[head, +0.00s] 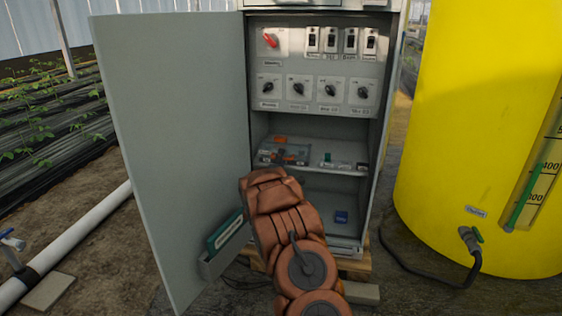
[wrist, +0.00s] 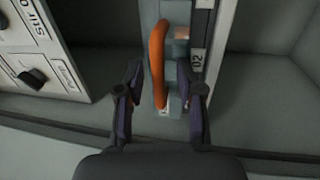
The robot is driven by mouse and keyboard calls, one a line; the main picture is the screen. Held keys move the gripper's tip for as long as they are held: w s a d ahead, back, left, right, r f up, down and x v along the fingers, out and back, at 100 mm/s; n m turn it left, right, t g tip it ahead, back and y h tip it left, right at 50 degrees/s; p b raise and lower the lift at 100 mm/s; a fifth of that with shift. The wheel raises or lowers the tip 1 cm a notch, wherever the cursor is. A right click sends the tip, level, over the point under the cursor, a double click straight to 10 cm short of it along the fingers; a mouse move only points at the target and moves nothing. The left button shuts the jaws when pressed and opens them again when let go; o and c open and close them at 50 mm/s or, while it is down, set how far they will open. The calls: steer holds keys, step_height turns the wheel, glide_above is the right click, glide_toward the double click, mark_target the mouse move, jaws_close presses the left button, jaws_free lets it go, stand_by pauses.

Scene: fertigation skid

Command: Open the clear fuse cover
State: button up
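The clear fuse cover (head: 284,153) sits on the middle shelf of the open cabinet, left of centre, with orange and dark parts showing at it. Its clear surface is hard to make out. In the wrist view an orange curved bar (wrist: 157,65) stands over grey blocks beside a label reading 02. My gripper (wrist: 160,90) is open, with one finger on each side of the orange bar and grey blocks. I cannot tell whether either finger touches them. In the head view my arm hides the lower part of this area.
The cabinet door (head: 175,150) stands open at the left, with a green-filled pocket (head: 224,240) on it. A panel with a red switch (head: 270,41), toggles and several knobs is above the shelf. A blue item (head: 341,217) lies below. A yellow tank (head: 475,110) stands at the right.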

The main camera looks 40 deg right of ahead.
jaws_close()
stand_by(0.3)
stand_by(0.5)
